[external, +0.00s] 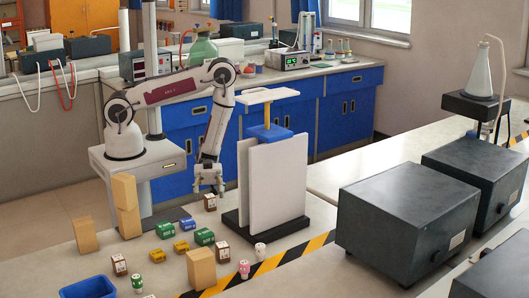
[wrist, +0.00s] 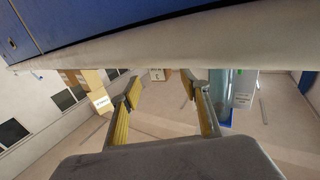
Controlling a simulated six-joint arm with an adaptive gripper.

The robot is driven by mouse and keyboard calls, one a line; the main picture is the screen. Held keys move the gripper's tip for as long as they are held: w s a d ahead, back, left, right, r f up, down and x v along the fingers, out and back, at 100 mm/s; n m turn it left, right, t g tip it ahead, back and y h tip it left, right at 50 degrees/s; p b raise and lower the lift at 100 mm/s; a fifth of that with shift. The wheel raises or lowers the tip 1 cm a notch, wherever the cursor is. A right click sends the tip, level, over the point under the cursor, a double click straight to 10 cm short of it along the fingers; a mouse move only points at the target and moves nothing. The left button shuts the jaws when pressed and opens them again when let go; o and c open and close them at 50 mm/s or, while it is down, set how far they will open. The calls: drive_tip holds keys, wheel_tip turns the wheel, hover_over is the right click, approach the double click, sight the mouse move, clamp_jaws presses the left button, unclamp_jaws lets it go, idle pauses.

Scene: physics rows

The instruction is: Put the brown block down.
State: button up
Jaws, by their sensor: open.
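A small brown block with a white label (external: 210,202) stands on the table right below my gripper (external: 207,187). Two more brown, white-labelled blocks stand nearer the front, one at the left (external: 119,265) and one in the middle (external: 222,252). Whether the fingertips touch the block below is too small to tell.
White upright panels on a black base (external: 272,228) stand close to the right of my gripper. Green boxes (external: 204,237), yellow blocks (external: 181,248), tan blocks (external: 201,269) and a blue bin (external: 88,288) lie toward the front. A dark grey box (external: 405,222) stands at the right.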

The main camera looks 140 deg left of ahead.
sight(210, 195)
drive_tip(key=shift+d, duration=0.1)
idle(0.3)
drive_tip(key=shift+r+x, duration=0.15)
drive_tip(key=shift+x, duration=0.55)
drive_tip(key=shift+r+x, duration=0.15)
drive_tip(key=shift+x, duration=1.7)
drive_tip(key=shift+w, duration=0.1)
drive_tip(key=c, duration=1.3)
drive_tip(key=shift+o, duration=0.2)
drive_tip(key=shift+r, duration=0.2)
drive_tip(key=shift+r, duration=4.8)
